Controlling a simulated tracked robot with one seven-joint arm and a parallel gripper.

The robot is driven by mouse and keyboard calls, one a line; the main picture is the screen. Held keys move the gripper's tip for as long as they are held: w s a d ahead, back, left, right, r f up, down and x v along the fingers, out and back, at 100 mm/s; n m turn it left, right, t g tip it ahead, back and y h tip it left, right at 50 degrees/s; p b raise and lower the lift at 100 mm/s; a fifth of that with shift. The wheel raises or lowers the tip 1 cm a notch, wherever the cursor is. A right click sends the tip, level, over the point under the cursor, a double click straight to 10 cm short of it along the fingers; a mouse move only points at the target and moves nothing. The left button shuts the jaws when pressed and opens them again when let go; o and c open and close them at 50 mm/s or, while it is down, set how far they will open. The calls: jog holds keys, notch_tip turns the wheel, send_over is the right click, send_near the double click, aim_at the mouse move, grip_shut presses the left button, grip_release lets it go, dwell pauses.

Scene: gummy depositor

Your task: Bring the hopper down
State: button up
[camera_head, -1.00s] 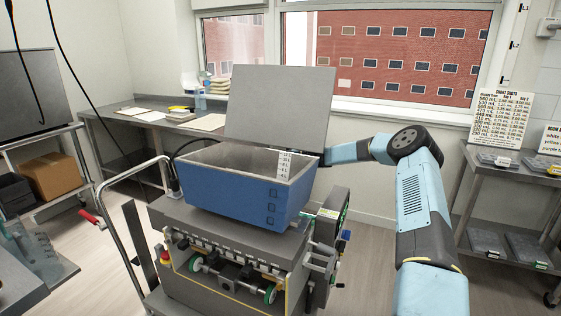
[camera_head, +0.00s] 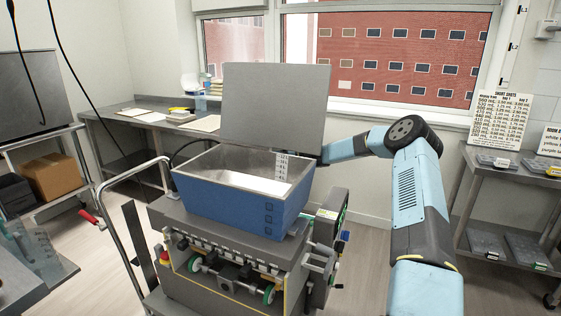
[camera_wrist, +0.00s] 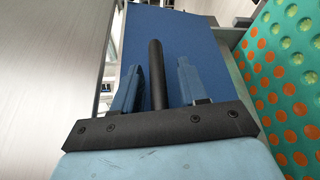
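The hopper (camera_head: 232,205) is an open blue bin with a grey inside, on top of the grey depositor (camera_head: 215,240). Its grey lid (camera_head: 275,105) stands raised at the back. My arm reaches in from the right, and its end is hidden behind the lid and hopper in the head view. In the wrist view my gripper (camera_wrist: 165,62) has its two blue fingers apart, on either side of a black bar (camera_wrist: 156,75). A gap shows between the bar and the right finger. The hopper's blue surface (camera_wrist: 200,35) fills the background.
A side bench (camera_head: 110,112) with papers runs along the back left wall. A metal tube frame (camera_head: 122,245) stands left of the depositor. A shelf with trays (camera_head: 505,165) is at the right.

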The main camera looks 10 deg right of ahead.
jog(key=shift+d, duration=0.1)
jog(key=v, duration=1.3)
jog(key=shift+d, duration=0.4)
jog(key=shift+a, duration=0.1)
